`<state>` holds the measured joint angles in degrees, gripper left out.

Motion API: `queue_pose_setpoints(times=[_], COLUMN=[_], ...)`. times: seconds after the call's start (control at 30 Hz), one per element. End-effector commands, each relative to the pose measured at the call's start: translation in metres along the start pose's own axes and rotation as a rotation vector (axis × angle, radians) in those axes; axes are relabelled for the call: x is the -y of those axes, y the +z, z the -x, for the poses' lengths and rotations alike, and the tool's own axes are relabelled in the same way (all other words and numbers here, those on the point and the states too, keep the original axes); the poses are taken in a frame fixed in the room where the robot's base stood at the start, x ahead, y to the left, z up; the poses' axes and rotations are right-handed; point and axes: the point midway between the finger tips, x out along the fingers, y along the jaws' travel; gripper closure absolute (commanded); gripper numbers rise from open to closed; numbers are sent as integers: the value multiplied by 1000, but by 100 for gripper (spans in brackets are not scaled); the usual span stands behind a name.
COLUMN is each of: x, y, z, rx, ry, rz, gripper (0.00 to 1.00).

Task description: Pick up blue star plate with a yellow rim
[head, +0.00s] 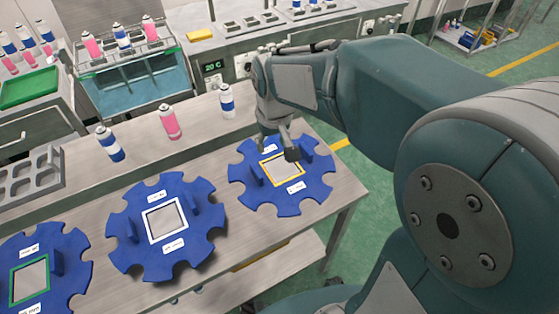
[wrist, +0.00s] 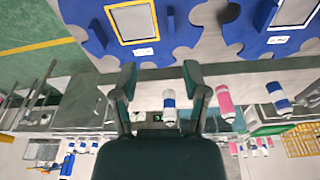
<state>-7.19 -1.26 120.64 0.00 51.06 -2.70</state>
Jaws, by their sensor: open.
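The blue star plate with a yellow rim (head: 241,177) lies flat on the table at the right end of a row of plates. It has a yellow-framed square in its middle, two upright blue tabs beside the square and white labels. In the wrist view the same plate (wrist: 176,32) fills the upper left. My gripper (head: 280,146) is over the far side of this plate and hides part of it. In the wrist view my gripper (wrist: 160,74) has its two fingers apart with nothing held between them. Whether a fingertip touches the plate cannot be told.
A white-rimmed blue plate (head: 123,217) and a green-rimmed one (head: 70,243) lie to the left. Cans stand behind: white-blue (head: 227,101), pink (head: 171,122) and another white-blue (head: 110,144). A grey tray (head: 52,161) is at far left. The table's right edge is close.

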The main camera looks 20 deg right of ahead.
Motion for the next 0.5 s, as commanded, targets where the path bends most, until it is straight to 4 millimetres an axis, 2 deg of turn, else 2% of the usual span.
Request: queue_pose_setpoints(times=[0.1,0.3,0.4,0.5], x=[8,21,25,28], y=[-20,-44,-51,-53], z=[-30,-79,-95,-103], rx=[56,133,156,166], ry=[-6,-13,-15,-15], rz=[28,70,83,89], gripper=[41,41,41,41])
